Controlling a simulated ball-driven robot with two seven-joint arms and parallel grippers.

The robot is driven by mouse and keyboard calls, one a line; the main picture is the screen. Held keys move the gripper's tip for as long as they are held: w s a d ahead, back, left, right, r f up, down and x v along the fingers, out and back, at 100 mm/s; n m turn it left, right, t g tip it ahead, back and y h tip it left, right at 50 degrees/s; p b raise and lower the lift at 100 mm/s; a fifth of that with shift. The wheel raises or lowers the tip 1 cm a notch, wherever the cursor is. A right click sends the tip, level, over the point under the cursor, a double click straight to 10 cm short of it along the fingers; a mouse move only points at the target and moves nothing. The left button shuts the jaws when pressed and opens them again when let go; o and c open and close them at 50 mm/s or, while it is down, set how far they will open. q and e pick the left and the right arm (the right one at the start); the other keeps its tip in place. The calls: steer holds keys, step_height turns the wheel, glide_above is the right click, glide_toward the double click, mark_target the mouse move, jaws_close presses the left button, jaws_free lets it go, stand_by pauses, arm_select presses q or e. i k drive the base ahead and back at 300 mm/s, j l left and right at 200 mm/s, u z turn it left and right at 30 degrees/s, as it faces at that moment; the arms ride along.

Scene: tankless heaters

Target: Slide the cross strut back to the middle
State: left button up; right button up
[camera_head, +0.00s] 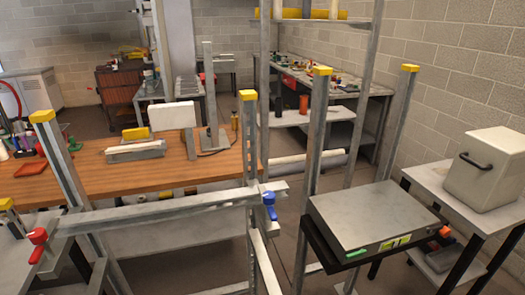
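The cross strut (155,211) is a grey metal bar. It runs roughly level across the lower left of the head view, between upright posts with yellow caps. A clamp with a red handle (38,240) is at its left end. A clamp with a blue handle (269,201) is at its right end, by an upright post (249,140). I cannot tell whether either clamp is tight. Neither of my grippers shows in the head view.
A wooden-topped bench (210,165) stands behind the strut. A flat grey box (370,218) rests on a dark shelf at the right, and a pale box with a black handle (487,165) stands on a side table. More yellow-capped posts (316,130) rise nearby.

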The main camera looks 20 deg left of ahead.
mark_target(164, 211)
steer(key=u, duration=1.25)
steer(key=l, duration=0.3)
